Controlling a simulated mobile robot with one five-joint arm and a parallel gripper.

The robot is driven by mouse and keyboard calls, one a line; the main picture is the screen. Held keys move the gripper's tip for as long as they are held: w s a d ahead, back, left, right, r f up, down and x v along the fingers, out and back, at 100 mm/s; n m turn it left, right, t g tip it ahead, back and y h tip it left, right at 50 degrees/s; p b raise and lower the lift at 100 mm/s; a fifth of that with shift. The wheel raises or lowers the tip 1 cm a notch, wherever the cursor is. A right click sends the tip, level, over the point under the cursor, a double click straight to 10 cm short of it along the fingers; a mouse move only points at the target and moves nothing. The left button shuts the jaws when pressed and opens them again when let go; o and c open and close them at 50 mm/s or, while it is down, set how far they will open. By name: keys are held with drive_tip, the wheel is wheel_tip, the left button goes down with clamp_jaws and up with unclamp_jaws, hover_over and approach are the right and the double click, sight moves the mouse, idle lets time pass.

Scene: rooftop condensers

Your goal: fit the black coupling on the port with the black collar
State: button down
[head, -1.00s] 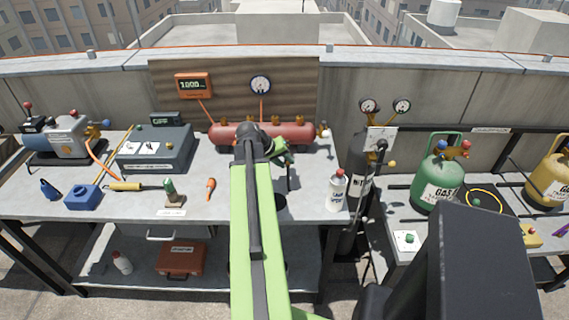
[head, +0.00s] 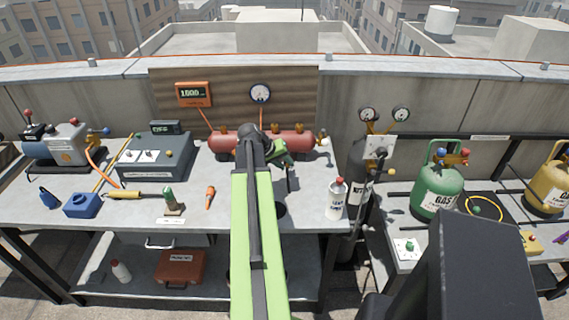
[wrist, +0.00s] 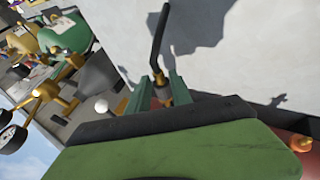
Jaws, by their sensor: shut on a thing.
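My gripper (wrist: 160,90) is shut on the black coupling (wrist: 158,45), a thin bent black piece with a brass-coloured base between the two green fingers in the wrist view. In the head view my gripper (head: 284,160) is over the bench in front of the red tank, and the black piece (head: 289,181) hangs below it. A plate with a dark round fitting (head: 379,152) is on the gauge manifold to the right; whether this is the port with the black collar I cannot tell. My arm hides part of the bench and tank.
The red tank (head: 300,142) stands behind my gripper. A white bottle (head: 337,198) stands at the bench's right edge, near a dark cylinder (head: 358,180). A green gas cylinder (head: 437,195) is farther right. Tools and a grey case (head: 155,158) are on the left.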

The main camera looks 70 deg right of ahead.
drive_tip(key=shift+w+d, duration=0.25)
drive_tip(key=shift+d, duration=0.4)
drive_tip(key=shift+w+d, duration=0.25)
drive_tip(key=shift+d, duration=0.4)
idle(1.2)
drive_tip(key=c, duration=1.1)
unclamp_jaws()
drive_tip(key=shift+o, duration=0.2)
drive_tip(key=shift+s+a, duration=0.45)
drive_tip(key=shift+a, duration=0.75)
drive_tip(key=shift+s+a, duration=0.5)
drive_tip(key=shift+a, duration=0.7)
drive_tip(key=shift+s+a, duration=0.45)
drive_tip(key=shift+a, duration=0.75)
